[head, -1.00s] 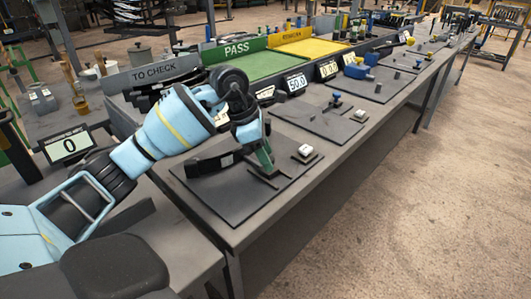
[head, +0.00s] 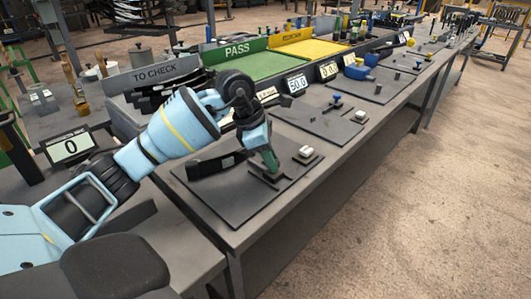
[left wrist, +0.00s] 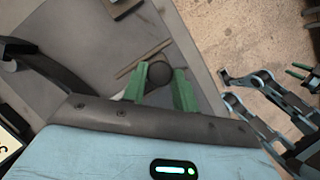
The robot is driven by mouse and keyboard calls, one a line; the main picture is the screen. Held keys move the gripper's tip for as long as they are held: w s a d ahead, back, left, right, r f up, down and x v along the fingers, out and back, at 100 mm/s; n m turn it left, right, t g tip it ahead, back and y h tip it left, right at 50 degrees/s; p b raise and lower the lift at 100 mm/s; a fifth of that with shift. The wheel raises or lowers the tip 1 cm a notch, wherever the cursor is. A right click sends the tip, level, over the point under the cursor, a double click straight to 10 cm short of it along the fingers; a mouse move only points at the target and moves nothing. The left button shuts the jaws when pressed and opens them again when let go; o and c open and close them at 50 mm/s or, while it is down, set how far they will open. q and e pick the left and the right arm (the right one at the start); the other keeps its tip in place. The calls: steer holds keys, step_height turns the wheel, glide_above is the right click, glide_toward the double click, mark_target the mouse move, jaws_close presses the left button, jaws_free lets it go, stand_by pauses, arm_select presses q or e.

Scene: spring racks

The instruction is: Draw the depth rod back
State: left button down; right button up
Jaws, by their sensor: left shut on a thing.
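My left gripper (head: 272,170) is low over the near dark mat (head: 220,203), its green fingers pointing down. In the left wrist view, the two green fingers (left wrist: 159,88) are shut on a dark round knob (left wrist: 160,73), which I take to be the depth rod's top. A flat dark bar (head: 266,182) lies under the fingertips on the mat. The fingers hide the rest of the rod, and its depth cannot be told. My right gripper (left wrist: 303,71) shows small at the right edge of the left wrist view, its green fingers apart, away from the bench.
A small pale block (head: 306,151) sits on a dark base right of the gripper. A curved black piece (head: 208,166) lies left of it. The green PASS tray (head: 255,65) and yellow tray (head: 312,48) are behind. A readout (head: 70,147) shows 0. The mat's front is clear.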

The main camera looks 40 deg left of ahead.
arm_select(q)
steer(key=shift+s+d+r, duration=0.1)
steer(key=shift+d+r, duration=0.05)
steer(key=shift+d, duration=0.95)
steer(key=shift+f, duration=0.2)
steer(key=c, duration=1.1)
jaws_free()
steer(key=shift+d, duration=0.1)
steer(key=shift+r, duration=0.1)
